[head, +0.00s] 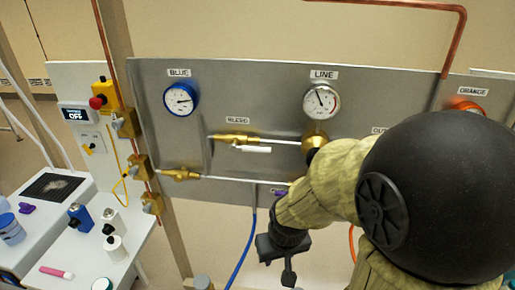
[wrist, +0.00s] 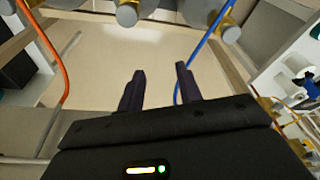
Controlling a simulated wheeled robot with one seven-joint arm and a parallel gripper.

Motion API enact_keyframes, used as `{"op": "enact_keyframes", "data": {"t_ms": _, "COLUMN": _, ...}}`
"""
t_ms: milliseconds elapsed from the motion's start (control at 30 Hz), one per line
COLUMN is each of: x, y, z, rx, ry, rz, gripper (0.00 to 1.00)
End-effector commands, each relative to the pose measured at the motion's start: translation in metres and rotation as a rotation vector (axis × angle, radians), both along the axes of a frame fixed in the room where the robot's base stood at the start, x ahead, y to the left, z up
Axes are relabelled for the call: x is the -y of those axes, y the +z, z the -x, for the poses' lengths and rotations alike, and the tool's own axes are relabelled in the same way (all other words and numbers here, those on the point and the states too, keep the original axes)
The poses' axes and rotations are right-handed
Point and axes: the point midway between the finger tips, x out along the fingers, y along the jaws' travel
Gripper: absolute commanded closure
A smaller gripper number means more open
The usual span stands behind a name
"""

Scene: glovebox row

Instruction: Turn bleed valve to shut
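The panel label that seems to read BLEED sits above a brass valve (head: 235,138) in the head view. A white lever (head: 254,149) lies about level just below that valve's body, roughly along the pipe. My gripper (head: 288,274) hangs below the panel, to the right of and lower than the valve, apart from it. In the wrist view my gripper (wrist: 160,75) has its two dark fingers spread with nothing between them. The bleed valve cannot be made out for certain in the wrist view.
The grey panel (head: 240,85) carries a blue gauge (head: 181,99), a line gauge (head: 321,101) and another brass fitting (head: 181,174). My arm hides the panel's right part. A blue hose (head: 243,250) hangs left of my gripper. Bottles stand on the left bench.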

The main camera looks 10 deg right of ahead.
Motion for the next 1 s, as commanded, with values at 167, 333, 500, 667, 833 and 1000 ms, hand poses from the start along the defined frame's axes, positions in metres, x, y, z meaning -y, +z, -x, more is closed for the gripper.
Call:
{"op": "enact_keyframes", "data": {"t_ms": 167, "x": -0.009, "y": 0.001, "z": 0.001, "rx": -0.082, "ry": 0.193, "rz": 0.056, "gripper": 0.65}}
{"op": "enact_keyframes", "data": {"t_ms": 333, "x": -0.019, "y": 0.004, "z": 0.003, "rx": -0.288, "ry": 0.668, "rz": 0.200, "gripper": 0.65}}
{"op": "enact_keyframes", "data": {"t_ms": 500, "x": -0.020, "y": 0.016, "z": -0.004, "rx": -0.574, "ry": 1.225, "rz": 0.382, "gripper": 0.65}}
{"op": "enact_keyframes", "data": {"t_ms": 667, "x": -0.022, "y": 0.039, "z": -0.025, "rx": -0.896, "ry": 1.688, "rz": 0.549, "gripper": 0.65}}
{"op": "enact_keyframes", "data": {"t_ms": 833, "x": -0.041, "y": 0.075, "z": -0.058, "rx": -1.323, "ry": 2.075, "rz": 0.718, "gripper": 0.65}}
{"op": "enact_keyframes", "data": {"t_ms": 1000, "x": -0.087, "y": 0.120, "z": -0.091, "rx": -1.855, "ry": 2.277, "rz": 0.869, "gripper": 0.65}}
